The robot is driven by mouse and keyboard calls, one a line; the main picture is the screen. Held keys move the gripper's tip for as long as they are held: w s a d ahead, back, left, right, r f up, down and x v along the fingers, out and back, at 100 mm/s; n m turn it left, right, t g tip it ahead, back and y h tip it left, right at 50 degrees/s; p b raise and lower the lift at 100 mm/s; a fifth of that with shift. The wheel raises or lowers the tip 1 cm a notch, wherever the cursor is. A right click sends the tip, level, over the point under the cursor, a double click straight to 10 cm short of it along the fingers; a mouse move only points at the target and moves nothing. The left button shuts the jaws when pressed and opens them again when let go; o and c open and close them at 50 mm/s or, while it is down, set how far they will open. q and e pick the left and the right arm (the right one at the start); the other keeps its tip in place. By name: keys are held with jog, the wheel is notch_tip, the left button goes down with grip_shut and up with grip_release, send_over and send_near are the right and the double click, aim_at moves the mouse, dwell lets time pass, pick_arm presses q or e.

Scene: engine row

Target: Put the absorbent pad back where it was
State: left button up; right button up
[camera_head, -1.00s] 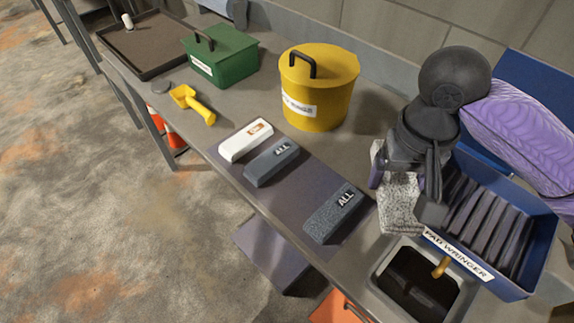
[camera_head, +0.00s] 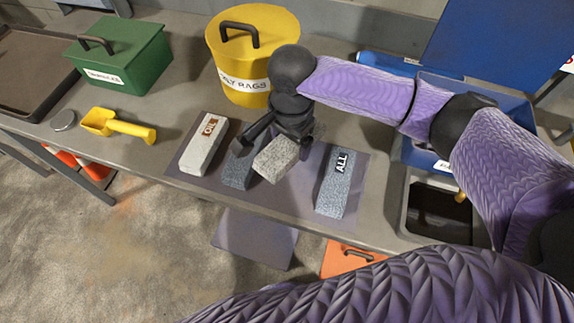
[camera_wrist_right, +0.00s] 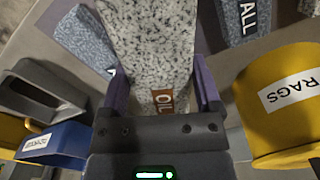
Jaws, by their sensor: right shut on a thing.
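My right gripper (camera_head: 283,143) is shut on a speckled light-grey pad (camera_head: 276,158), over the dark mat (camera_head: 303,190) in the head view. The right wrist view shows the pad (camera_wrist_right: 150,40) between the fingers, with a brown OIL label near the palm. On the mat lie a white OIL pad (camera_head: 203,144) on the left and a blue-grey ALL pad (camera_head: 335,181) on the right. Another blue-grey pad (camera_head: 238,170) lies between them, partly hidden by my gripper. Whether the held pad touches the mat is unclear. My left gripper is out of view.
A yellow rag bin (camera_head: 243,72) stands behind the mat. A green box (camera_head: 118,56), yellow scoop (camera_head: 115,125) and dark tray (camera_head: 30,65) are to the left. The blue wringer (camera_head: 412,150) and an open grey basin (camera_head: 400,215) are to the right, partly behind my arm.

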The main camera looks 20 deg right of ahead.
notch_tip(320, 180, down, 8)
jog(key=b, duration=0.3)
jog(key=shift+f, duration=0.2)
jog(key=shift+r, duration=0.15)
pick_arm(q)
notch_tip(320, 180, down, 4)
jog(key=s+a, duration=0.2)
pick_arm(e)
jog(key=o, duration=1.2)
jog(key=shift+c, duration=0.2)
notch_tip(320, 180, up, 12)
jog(key=p, duration=0.5)
jog(key=shift+f, duration=0.2)
jog(key=shift+r, duration=0.25)
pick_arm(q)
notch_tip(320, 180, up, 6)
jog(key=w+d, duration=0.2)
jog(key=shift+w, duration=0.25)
